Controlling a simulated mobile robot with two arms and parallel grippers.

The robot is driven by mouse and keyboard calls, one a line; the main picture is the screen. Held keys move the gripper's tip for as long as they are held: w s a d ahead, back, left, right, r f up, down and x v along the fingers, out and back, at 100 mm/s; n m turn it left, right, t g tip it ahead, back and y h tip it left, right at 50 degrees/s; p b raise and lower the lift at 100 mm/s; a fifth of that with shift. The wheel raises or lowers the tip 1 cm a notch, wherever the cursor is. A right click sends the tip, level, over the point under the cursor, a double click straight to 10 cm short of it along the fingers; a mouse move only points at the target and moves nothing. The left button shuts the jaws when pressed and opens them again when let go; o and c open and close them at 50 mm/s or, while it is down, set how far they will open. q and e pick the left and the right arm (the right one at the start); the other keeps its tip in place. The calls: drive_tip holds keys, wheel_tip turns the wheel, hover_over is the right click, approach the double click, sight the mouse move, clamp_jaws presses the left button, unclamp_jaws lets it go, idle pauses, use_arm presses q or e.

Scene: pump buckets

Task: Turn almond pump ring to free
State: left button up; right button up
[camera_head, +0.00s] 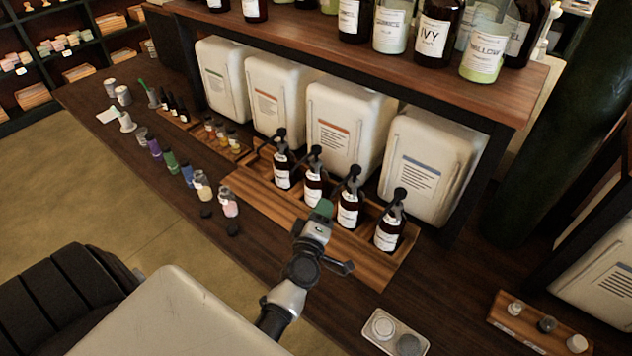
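Several brown pump bottles with black pump heads stand in a row in a wooden tray (262,198). They are a left one (283,172), a second one (313,187), a third one (348,210) and a right one (389,235). Their labels are too small to read, so I cannot tell which is almond or how its ring is set. My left gripper (322,211) is in front of the row, with a green part at its tip, overlapping the view between the second and third bottles. I cannot tell whether it touches either, or whether its fingers are open. My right gripper is not in view.
Large white canisters (345,115) stand behind the bottles under a shelf (400,78) loaded with bottles. Small vials (228,203) line the table to the left. A grey tray (396,335) lies at the front right. Dark table (450,285) is bare right of the wooden tray.

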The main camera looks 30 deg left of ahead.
sight(317, 174)
use_arm(q)
drive_tip(key=w+a+n, duration=0.2)
drive_tip(key=w, duration=0.1)
drive_tip(key=w+a+f+n+y+b, duration=0.1)
drive_tip(key=w+a+n, duration=0.1)
drive_tip(key=w+a, duration=0.1)
drive_tip(key=w+a+n+g+y+b, duration=0.1)
drive_tip(key=w+a, duration=0.2)
drive_tip(key=w, duration=0.1)
drive_tip(key=shift+f+n, duration=0.35)
drive_tip(key=shift+n, duration=0.05)
drive_tip(key=shift+w+a, duration=0.15)
drive_tip(key=shift+w, duration=0.1)
drive_tip(key=shift+w+r, duration=0.1)
drive_tip(key=shift+r, duration=0.05)
clamp_jaws()
